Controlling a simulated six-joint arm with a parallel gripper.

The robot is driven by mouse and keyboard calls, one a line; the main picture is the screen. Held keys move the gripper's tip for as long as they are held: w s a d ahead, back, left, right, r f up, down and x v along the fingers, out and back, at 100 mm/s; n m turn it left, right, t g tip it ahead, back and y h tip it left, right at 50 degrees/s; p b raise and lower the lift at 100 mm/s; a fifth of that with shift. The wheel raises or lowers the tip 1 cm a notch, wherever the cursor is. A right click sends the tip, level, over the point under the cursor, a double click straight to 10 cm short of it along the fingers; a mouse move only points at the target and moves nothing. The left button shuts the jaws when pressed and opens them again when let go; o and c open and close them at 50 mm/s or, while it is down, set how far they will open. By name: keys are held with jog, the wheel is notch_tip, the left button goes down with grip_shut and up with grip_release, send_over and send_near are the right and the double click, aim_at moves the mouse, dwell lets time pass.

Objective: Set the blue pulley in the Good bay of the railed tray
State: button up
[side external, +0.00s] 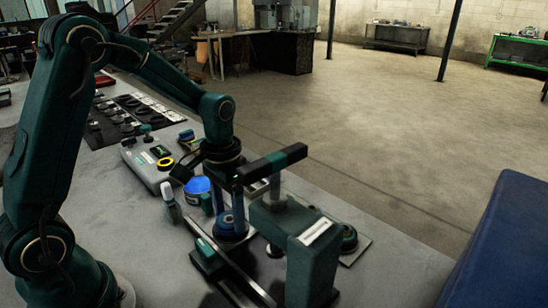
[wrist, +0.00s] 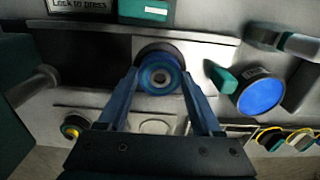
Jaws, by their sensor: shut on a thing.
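In the side view the pulley (side external: 231,226) is low under my gripper (side external: 228,210), beside the green press-like stand, over a dark plate. My gripper is shut on it. I cannot tell whether its underside touches the plate. No bay label reading Good is legible. A dark tray with parts and pale labels (side external: 125,118) lies farther back on the bench; I cannot tell whether it is the railed tray.
The green stand (side external: 313,258) with its dark crossbar stands close right of my gripper. A metal rail (side external: 232,268) crosses the dark plate. A round blue-topped item (side external: 197,185) shows as a blue disc in the wrist view (wrist: 261,95). A pale control box (side external: 150,162) stands behind.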

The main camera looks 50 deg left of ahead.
aim_at(231, 217)
jog(key=shift+r, duration=1.95)
jog(key=shift+w+r, duration=0.15)
jog(key=shift+r, duration=0.05)
jog(key=w+a+t, duration=0.2)
jog(key=w+a, duration=0.8)
jog(key=w, duration=0.5)
jog(key=shift+a+f, duration=0.1)
jog(key=shift+f, duration=0.05)
jog(key=shift+s+a+f+y, duration=0.1)
jog(key=shift+a+f+y, duration=0.15)
jog(key=shift+f, duration=0.2)
